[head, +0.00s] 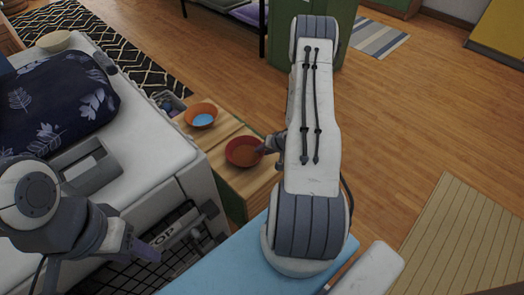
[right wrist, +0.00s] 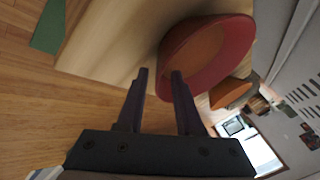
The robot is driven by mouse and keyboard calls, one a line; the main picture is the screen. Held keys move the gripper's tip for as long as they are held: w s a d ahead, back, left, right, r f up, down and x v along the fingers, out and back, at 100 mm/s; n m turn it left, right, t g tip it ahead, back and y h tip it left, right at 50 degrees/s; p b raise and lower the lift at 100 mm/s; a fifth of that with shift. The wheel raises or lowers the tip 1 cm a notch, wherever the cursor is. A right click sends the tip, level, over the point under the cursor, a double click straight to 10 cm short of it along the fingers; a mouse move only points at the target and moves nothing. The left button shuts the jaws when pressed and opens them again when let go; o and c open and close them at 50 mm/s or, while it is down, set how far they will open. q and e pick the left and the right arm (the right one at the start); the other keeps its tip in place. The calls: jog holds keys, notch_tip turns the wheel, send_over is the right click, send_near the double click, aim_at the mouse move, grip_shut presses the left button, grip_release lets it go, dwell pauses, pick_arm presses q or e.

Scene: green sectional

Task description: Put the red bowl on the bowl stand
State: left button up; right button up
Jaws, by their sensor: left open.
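The red bowl (head: 243,152) sits upright on a light wooden top (head: 236,183). It also shows in the right wrist view (right wrist: 205,55), tilted by the camera angle. My right gripper (head: 268,147) is at the bowl's right edge. In the right wrist view its two fingers (right wrist: 160,73) are apart, with the bowl's rim between or just past their tips; contact is not clear. My left gripper (head: 148,250) is open and empty at the lower left, away from the bowl. I cannot make out a bowl stand for certain.
An orange bowl (head: 201,116) with a blue inside stands behind the red bowl on the same wooden top. A white appliance (head: 150,165) on the left bears a dark leaf-patterned thing (head: 55,100) and a pale bowl (head: 53,41). Wooden floor (head: 400,110) is clear at right.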

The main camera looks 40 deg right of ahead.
jog(key=p+v, duration=0.4)
jog(key=v, duration=0.6)
jog(key=shift+r, duration=0.3)
jog(key=shift+s, duration=0.15)
